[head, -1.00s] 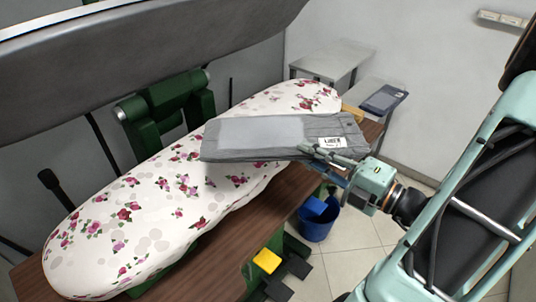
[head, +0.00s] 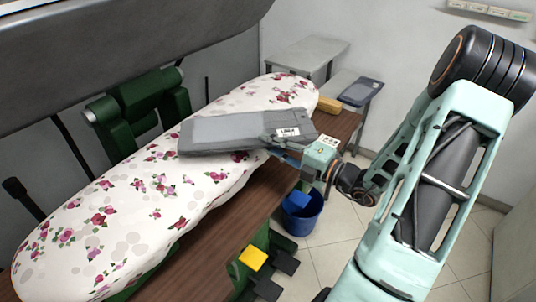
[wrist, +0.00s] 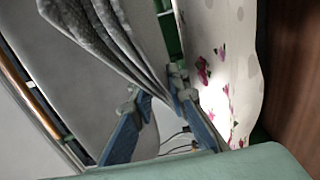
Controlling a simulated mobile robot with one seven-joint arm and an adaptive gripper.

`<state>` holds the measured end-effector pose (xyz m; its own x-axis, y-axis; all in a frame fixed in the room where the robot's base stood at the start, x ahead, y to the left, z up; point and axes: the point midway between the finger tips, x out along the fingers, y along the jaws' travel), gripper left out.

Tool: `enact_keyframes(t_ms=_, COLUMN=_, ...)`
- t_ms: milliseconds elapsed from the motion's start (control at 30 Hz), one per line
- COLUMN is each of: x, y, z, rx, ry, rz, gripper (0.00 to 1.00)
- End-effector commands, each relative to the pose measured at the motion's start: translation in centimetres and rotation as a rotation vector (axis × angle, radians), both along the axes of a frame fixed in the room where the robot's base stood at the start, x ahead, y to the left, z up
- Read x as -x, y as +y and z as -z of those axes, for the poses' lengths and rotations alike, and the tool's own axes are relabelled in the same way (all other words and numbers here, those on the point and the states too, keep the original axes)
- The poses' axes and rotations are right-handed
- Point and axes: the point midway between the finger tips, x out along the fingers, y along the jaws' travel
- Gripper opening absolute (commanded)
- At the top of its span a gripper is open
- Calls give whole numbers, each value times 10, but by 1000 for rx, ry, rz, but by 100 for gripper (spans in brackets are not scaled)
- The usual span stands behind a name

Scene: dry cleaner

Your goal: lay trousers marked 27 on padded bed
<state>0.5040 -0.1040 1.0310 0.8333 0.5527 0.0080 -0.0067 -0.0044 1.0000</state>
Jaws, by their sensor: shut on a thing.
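Grey folded trousers (head: 222,131) with a white tag (head: 287,132) extend over the far half of the white, flower-patterned padded bed (head: 110,215). The tag's number is too small to read. My gripper (head: 275,148) is at the bed's right edge, shut on the trousers' near right end. In the wrist view my gripper (wrist: 160,86) has the gathered grey cloth (wrist: 112,35) between its fingertips, with the bed (wrist: 238,45) close beside it on the right. I cannot tell how much of the trousers touches the bed.
The large grey upper press plate (head: 150,55) hangs open above and behind the bed. A brown wooden ledge (head: 225,228) runs along the front. A beige block (head: 329,104) and a dark folded garment (head: 362,92) are at the far right. A blue bucket (head: 301,212) and yellow pedal (head: 252,258) are below.

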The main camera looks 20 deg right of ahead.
Motion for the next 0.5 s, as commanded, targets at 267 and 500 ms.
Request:
enact_keyframes(t_ms=267, x=-7, y=1, z=26, rx=-5, ry=-2, rz=0, gripper=0)
enact_keyframes(t_ms=500, x=-7, y=1, z=37, rx=-1, ry=-4, rz=-1, gripper=0)
